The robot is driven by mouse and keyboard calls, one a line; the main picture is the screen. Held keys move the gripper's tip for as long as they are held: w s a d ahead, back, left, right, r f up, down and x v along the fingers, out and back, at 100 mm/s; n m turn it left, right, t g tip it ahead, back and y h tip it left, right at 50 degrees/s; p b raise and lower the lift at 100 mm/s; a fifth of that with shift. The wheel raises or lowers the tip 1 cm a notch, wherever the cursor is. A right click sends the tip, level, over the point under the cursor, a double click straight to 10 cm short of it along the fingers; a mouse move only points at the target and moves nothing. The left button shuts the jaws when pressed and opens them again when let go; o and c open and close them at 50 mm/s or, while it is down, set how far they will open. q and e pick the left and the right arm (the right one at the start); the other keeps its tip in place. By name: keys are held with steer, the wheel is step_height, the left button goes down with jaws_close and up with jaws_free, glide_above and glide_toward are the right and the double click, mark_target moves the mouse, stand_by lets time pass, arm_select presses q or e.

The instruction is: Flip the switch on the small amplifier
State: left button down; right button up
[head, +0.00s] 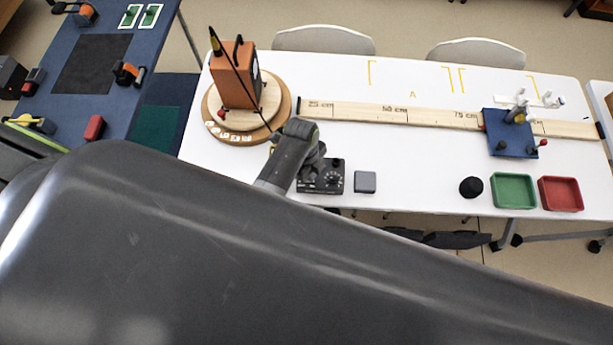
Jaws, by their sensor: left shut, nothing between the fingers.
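The small amplifier (334,181) is a black box with a round dial and white markings. It sits near the front edge of the white table, left of centre. Its switch is too small to make out. My left gripper (314,165) is at the amplifier's upper left side, shut and empty, and partly covers that side of it. I cannot tell whether the fingertips touch it. My right gripper is not in view.
A grey block (365,182) lies right of the amplifier. A wooden ruler rail (400,114) carries a blue stand (510,143). Green (514,204) and red (561,208) trays sit at right. My arm hides the foreground.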

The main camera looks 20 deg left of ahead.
arm_select(q)
step_height(320, 180, up, 2)
steer(key=p, duration=0.3)
steer(key=shift+r, duration=2.4)
